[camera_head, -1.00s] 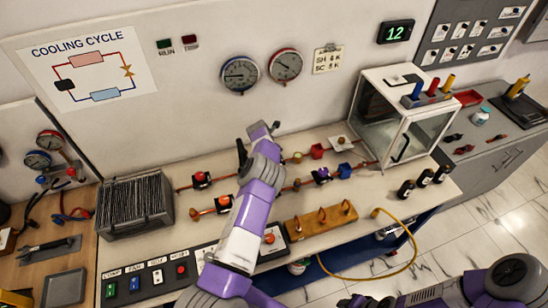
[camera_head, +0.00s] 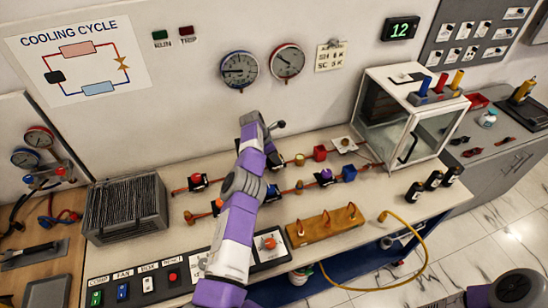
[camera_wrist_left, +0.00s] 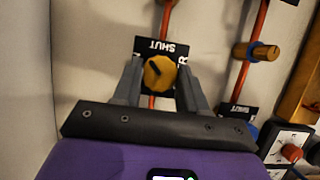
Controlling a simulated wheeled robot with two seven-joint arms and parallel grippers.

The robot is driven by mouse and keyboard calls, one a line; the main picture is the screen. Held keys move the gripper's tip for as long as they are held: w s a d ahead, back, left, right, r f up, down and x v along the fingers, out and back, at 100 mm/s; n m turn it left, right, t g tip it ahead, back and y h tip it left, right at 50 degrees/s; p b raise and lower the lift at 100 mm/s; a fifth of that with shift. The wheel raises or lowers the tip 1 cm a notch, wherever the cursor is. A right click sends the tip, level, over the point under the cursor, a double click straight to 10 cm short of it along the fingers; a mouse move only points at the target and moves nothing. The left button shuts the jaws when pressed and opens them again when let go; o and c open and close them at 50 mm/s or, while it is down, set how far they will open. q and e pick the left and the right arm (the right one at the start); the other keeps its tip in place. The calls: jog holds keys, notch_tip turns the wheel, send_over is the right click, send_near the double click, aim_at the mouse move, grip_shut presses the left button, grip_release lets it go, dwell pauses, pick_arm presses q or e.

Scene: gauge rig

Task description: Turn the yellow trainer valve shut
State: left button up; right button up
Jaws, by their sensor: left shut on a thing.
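The yellow trainer valve knob (camera_wrist_left: 160,73) sits on a black plate marked SHUT (camera_wrist_left: 168,46) in the left wrist view. My left gripper (camera_wrist_left: 160,80) has a finger on each side of the knob and is shut on it. A dark mark shows on the knob's face, but I cannot tell its exact setting. Part of the plate's lettering is hidden by a finger. In the head view my left gripper (camera_head: 272,160) reaches down at the back pipe, and the yellow knob is hidden there. My right gripper is out of view.
Red pipes with other valves, among them a purple one (camera_head: 325,177), run along the bench (camera_head: 390,190). A finned block (camera_head: 125,208) stands left, a glass cabinet (camera_head: 408,115) right. A wooden block (camera_head: 325,224) and switch panel (camera_head: 135,285) lie in front.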

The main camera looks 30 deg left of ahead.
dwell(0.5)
pick_arm(q)
jog(key=o, duration=1.1)
jog(key=shift+c, duration=0.2)
jog(key=v, duration=0.7)
jog(key=shift+r, duration=0.3)
jog(key=shift+s+a, duration=0.1)
